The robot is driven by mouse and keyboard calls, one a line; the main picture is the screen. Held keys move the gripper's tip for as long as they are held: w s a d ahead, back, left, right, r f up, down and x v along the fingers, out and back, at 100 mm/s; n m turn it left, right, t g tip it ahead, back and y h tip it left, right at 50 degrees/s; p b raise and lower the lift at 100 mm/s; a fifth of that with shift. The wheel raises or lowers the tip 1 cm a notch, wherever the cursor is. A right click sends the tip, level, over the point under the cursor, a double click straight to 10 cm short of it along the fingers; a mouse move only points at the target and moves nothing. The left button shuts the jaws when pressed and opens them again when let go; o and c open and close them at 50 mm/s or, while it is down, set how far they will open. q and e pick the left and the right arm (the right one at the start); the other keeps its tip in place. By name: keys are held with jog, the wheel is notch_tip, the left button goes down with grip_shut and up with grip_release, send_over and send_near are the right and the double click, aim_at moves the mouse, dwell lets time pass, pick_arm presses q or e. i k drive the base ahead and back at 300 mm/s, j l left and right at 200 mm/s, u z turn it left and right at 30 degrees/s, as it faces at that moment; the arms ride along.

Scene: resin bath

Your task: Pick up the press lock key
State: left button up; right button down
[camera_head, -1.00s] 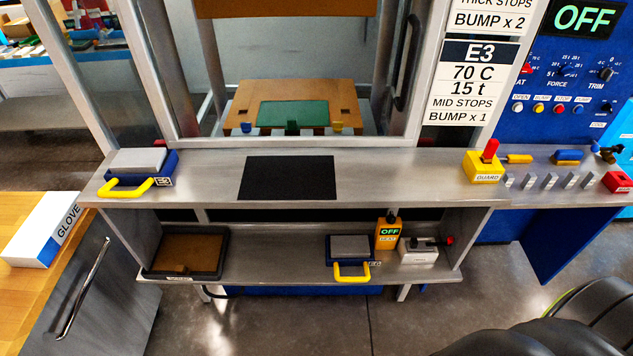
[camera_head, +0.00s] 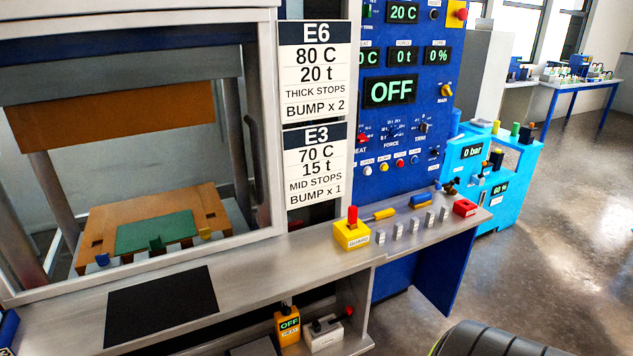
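I cannot pick out the press lock key for certain. At the right end of the grey ledge (camera_head: 255,258) stands a small red block (camera_head: 465,207) with a label, and a dark knobbed piece (camera_head: 450,187) sits behind it. A yellow guard box (camera_head: 352,236) with a red top stands further left on the ledge. A yellow switch (camera_head: 446,91) marked MAIN is on the blue control panel (camera_head: 345,170). Neither gripper shows; only a dark ribbed part, probably of my arm, enters at the bottom right.
Several small grey blocks (camera_head: 412,225) line the ledge, with yellow-handled and blue-handled tools behind them. A black mat (camera_head: 160,305) lies at left. An orange heat box (camera_head: 288,325) stands on the lower shelf. A light-blue cart (camera_head: 500,180) stands at right; the floor beyond is clear.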

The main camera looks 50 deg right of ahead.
aim_at(353, 211)
jog(key=k+j+z, duration=0.1)
jog(key=z, duration=1.65)
